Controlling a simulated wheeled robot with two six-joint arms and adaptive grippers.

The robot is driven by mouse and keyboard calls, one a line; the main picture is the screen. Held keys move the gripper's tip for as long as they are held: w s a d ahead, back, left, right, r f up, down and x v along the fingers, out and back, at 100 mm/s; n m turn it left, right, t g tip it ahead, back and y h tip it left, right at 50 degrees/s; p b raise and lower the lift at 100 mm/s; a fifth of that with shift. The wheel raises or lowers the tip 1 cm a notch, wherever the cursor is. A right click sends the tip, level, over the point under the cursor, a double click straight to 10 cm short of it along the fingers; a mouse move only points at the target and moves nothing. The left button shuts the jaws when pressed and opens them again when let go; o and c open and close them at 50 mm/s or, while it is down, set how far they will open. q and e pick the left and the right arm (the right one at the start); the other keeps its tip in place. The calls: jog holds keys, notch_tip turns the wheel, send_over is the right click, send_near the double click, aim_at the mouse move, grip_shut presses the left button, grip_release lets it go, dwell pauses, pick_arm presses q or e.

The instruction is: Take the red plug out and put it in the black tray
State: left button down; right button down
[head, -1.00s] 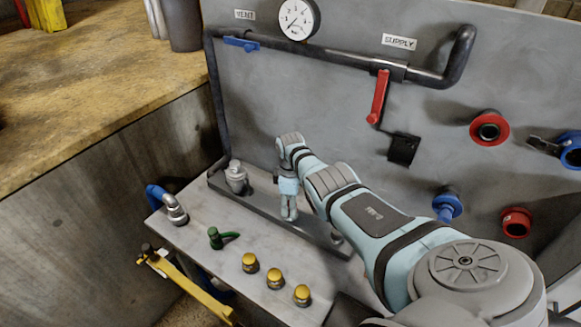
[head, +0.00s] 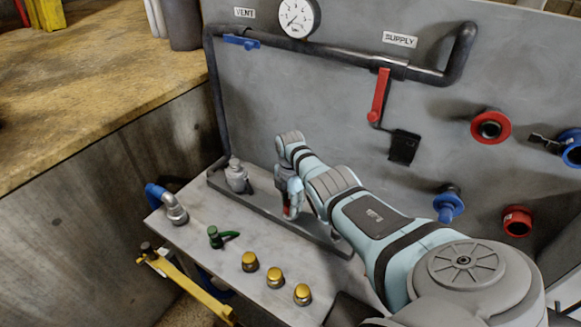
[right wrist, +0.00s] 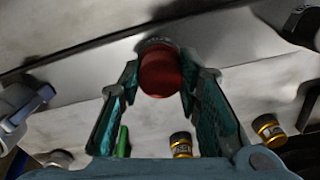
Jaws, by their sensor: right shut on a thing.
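The red plug (right wrist: 160,72) is a short red cylinder between the two fingers of my right gripper (right wrist: 160,88) in the right wrist view. In the head view my right gripper (head: 290,210) is shut on it, with a little red showing at the fingertips. I cannot tell whether the plug touches the tray. My left gripper is not in view.
A grey fitting (head: 236,177) stands at the tray's left end. A green valve (head: 216,238), yellow caps (head: 250,262) and a blue elbow (head: 160,195) are on the bench in front. The back panel carries a red lever (head: 378,97) and red and blue ports (head: 490,126).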

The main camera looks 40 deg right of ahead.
jog(key=n, duration=0.6)
jog(key=c, duration=1.1)
grip_release()
jog(key=shift+c, duration=0.4)
